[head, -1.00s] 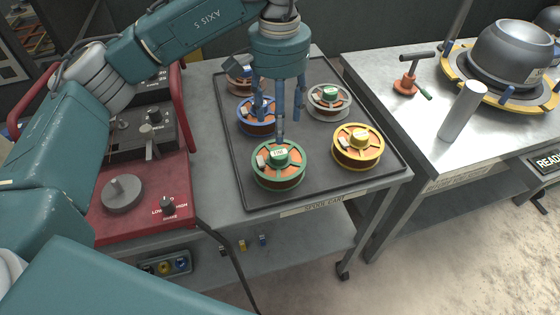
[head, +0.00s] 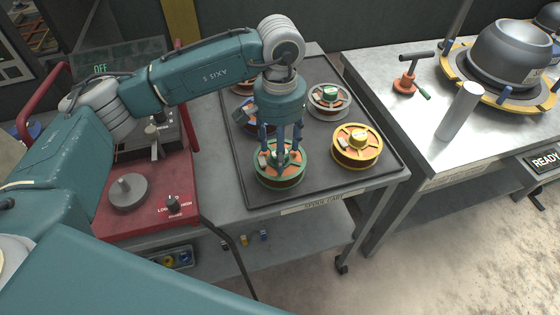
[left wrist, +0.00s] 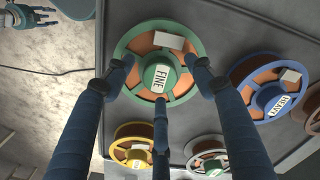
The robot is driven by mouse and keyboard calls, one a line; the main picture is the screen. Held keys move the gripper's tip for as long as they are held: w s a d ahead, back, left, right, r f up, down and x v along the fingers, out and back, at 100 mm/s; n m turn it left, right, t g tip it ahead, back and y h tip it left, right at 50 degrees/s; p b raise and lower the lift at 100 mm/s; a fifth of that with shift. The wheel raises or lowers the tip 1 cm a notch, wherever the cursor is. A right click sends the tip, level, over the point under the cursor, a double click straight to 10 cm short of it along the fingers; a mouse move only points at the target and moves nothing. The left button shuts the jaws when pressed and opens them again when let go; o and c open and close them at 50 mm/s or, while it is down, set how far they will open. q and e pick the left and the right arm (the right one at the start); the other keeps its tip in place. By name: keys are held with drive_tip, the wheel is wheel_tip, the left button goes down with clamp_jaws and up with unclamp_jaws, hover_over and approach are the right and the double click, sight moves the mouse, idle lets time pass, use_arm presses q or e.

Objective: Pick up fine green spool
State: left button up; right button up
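A yellow spool (head: 357,147) sits close right of the green one. A blue spool (left wrist: 273,93), a grey-white spool (head: 329,100) and a brown one (head: 243,88) stand behind. A red-based machine (head: 145,210) is left; a metal table (head: 420,130) is right.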

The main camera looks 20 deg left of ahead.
use_arm(q)
clamp_jaws()
drive_tip(key=shift+w+r, duration=0.1)
drive_tip(key=shift+w, duration=0.05)
drive_tip(key=shift+r, duration=0.1)
